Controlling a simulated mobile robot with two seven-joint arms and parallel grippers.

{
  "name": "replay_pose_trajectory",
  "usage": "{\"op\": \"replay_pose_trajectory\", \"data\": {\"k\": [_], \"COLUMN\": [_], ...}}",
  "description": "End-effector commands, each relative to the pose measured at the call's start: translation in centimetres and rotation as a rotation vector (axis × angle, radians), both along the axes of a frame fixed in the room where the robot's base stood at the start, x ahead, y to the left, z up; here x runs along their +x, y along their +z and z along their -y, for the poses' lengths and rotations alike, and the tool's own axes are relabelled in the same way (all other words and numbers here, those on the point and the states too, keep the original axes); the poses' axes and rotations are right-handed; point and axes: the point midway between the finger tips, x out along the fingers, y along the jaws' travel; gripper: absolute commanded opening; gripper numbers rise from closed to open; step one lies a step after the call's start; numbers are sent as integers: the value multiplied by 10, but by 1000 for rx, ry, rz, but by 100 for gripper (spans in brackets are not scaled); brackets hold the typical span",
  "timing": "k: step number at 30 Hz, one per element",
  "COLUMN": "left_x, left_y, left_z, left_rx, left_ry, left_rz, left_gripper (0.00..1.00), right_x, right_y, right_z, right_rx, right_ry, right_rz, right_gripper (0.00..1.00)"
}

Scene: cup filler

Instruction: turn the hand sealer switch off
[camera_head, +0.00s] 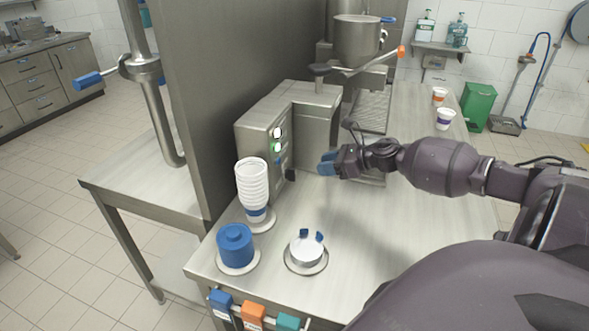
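A grey metal machine (262,130), which looks like the sealer, stands on the steel table against the tall panel. Its front face carries a white round control (278,132) and a green-lit one (277,147). Smaller dark and blue parts sit below them; I cannot tell which is the switch or how it is set. My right gripper (327,163) has blue fingertips and points left toward that face, a short gap away and touching nothing visible. The fingertips lie close together, and their opening is unclear. My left gripper is not in view.
A stack of white cups (252,180), a blue cylinder (235,245) and a round metal piece with blue tabs (306,249) stand at the table's near end. A pot (357,40) is behind. Two printed cups stand far right. The table's middle is clear.

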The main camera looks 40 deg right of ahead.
Motion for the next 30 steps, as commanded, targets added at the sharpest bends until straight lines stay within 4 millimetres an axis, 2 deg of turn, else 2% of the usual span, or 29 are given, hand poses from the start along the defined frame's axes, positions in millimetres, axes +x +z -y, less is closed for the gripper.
{"op": "replay_pose_trajectory", "data": {"k": [9,18,24,30], "left_x": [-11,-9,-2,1], "left_y": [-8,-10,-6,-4], "left_z": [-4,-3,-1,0], "left_rx": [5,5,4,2], "left_ry": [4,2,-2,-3], "left_rz": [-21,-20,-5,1], "left_gripper": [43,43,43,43], "right_x": [34,65,78,82], "right_y": [-15,-30,-37,-38], "right_z": [-18,-35,-41,-43], "right_rx": [4,6,6,6], "right_ry": [-1,-2,-3,-4], "right_rz": [2,1,0,0], "right_gripper": [38,38,38,38]}}
